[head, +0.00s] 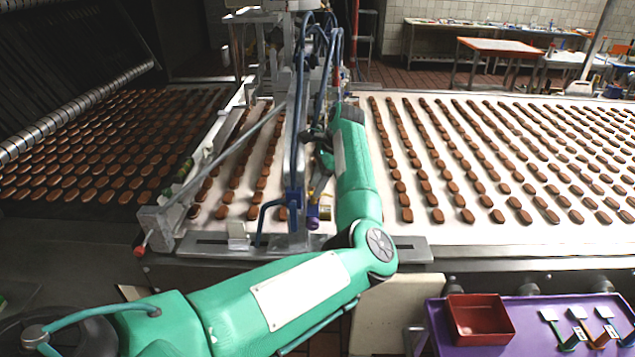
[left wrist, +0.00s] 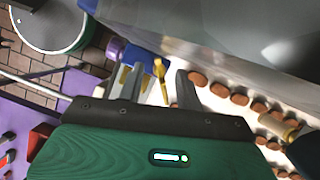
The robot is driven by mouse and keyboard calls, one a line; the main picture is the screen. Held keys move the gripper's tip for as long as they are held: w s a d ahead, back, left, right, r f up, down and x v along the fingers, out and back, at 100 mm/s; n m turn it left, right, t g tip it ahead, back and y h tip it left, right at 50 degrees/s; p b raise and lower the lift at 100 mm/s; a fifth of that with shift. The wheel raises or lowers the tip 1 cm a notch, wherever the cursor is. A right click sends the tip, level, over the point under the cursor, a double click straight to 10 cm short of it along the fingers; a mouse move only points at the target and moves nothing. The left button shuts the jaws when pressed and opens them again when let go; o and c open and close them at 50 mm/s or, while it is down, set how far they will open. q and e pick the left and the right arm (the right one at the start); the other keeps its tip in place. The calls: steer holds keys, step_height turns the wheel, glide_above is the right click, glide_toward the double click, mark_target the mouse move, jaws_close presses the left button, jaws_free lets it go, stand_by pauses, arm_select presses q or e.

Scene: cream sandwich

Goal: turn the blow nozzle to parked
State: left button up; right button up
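My left gripper (head: 319,182) reaches down beside the upright blue-grey posts over the conveyor. In the left wrist view its two grey fingers (left wrist: 160,84) are apart. A thin brass piece (left wrist: 160,68) shows in the gap between them, with space on both sides; I cannot tell whether a finger touches anything. A blue-purple fitting (left wrist: 126,52) lies just beyond the fingers, and shows in the head view as a purple end (head: 313,212) below the gripper. Which part is the blow nozzle is not clear; its parked position cannot be made out. My right gripper is not in view.
Rows of brown biscuits (head: 465,215) cover the white conveyor right of the posts. A metal bar with a red tip (head: 140,250) sticks out at the left. A purple table (head: 530,335) at lower right holds a red tray (head: 480,320) and small tools.

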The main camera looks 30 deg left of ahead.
arm_select(q)
jaws_close()
stand_by(1.1)
steer(key=shift+o, duration=0.5)
jaws_free()
steer(key=shift+w, duration=0.1)
steer(key=shift+w+d+r+b, duration=0.1)
steer(key=shift+r+b, duration=0.2)
steer(key=b+v, duration=0.4)
steer(key=v, duration=0.9)
steer(key=shift+r, duration=0.1)
